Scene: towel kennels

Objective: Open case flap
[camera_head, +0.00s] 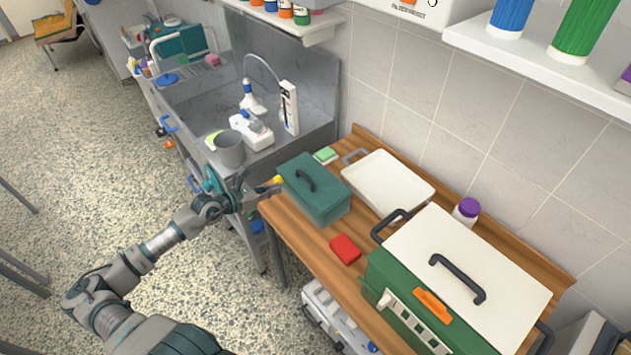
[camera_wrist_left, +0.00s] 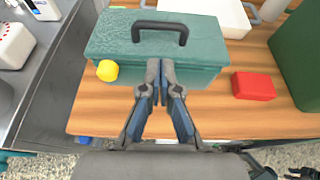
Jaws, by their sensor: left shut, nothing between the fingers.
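A teal case (camera_head: 318,205) with a dark handle on its lid stands on the wooden table, lid down; a yellow knob (camera_head: 278,179) is at its front left. In the left wrist view the case (camera_wrist_left: 205,76) fills the upper middle, with the yellow knob (camera_wrist_left: 107,70) left of my fingers. My left gripper (camera_head: 268,189) is shut and empty, with its fingertips (camera_wrist_left: 160,70) close in front of the case's front face; I cannot tell if they touch. A larger green case (camera_head: 385,272) with a closed white lid and orange latch (camera_head: 433,305) stands at the right.
A red block (camera_head: 345,249) lies between the two cases. A white tray (camera_head: 388,180) and a purple-capped jar (camera_head: 466,211) stand behind. A sink counter with a grey cup (camera_head: 229,148) is left of the table. Shelves overhang the wall.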

